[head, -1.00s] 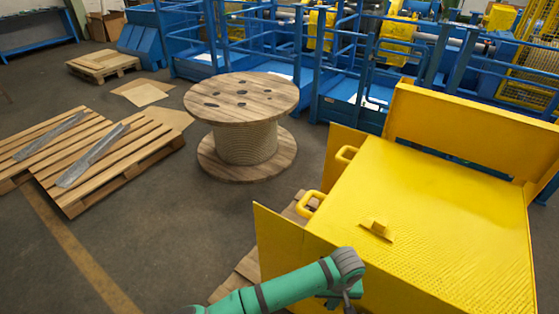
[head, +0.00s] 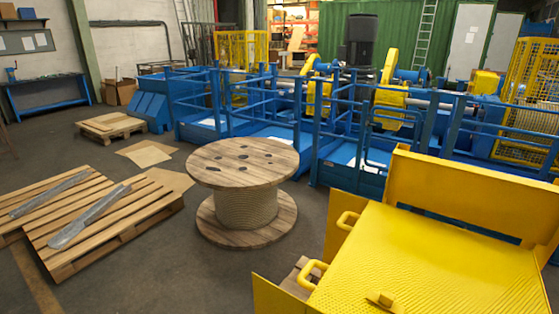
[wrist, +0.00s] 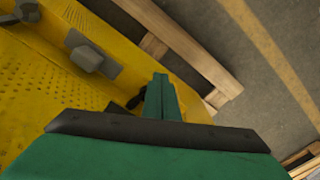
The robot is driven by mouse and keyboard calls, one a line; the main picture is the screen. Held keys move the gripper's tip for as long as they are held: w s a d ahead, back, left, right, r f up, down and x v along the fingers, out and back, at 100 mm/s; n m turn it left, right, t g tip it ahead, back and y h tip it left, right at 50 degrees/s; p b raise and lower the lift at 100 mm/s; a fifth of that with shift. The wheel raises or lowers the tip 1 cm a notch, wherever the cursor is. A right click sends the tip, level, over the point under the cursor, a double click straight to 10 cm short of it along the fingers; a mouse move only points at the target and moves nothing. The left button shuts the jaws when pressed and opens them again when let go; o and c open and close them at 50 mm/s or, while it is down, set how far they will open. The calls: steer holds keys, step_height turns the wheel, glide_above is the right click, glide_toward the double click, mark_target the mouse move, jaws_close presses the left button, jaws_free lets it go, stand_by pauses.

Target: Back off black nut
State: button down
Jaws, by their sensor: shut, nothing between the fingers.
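I cannot make out the black nut in the head view. In the wrist view a small dark shape (wrist: 134,101) shows just left of my gripper (wrist: 161,78), partly hidden by it. I cannot tell whether it is the nut or whether the gripper touches it. The gripper's green fingers are shut together with nothing between them, by the edge of a yellow housing (wrist: 38,75). In the head view this yellow housing (head: 440,262) stands at the lower right, with a handle (head: 313,274) on its left side. My arm is out of the head view.
A wooden cable drum (head: 245,208) stands left of the housing. A slatted pallet (head: 105,222) bearing grey metal bars lies further left. Blue railings (head: 340,140) and machinery run behind. Clear floor (head: 130,275) lies between pallet and drum.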

steer(key=shift+w+d, duration=0.3)
steer(key=shift+w, duration=0.2)
stand_by(1.2)
steer(key=shift+d, duration=0.15)
steer(key=shift+s+d, duration=0.2)
steer(key=shift+d, duration=0.35)
steer(key=shift+d, duration=0.1)
steer(key=shift+d, duration=0.3)
steer(key=shift+d, duration=0.3)
steer(key=shift+w+d, duration=0.15)
steer(key=shift+d, duration=0.1)
steer(key=shift+s, duration=0.2)
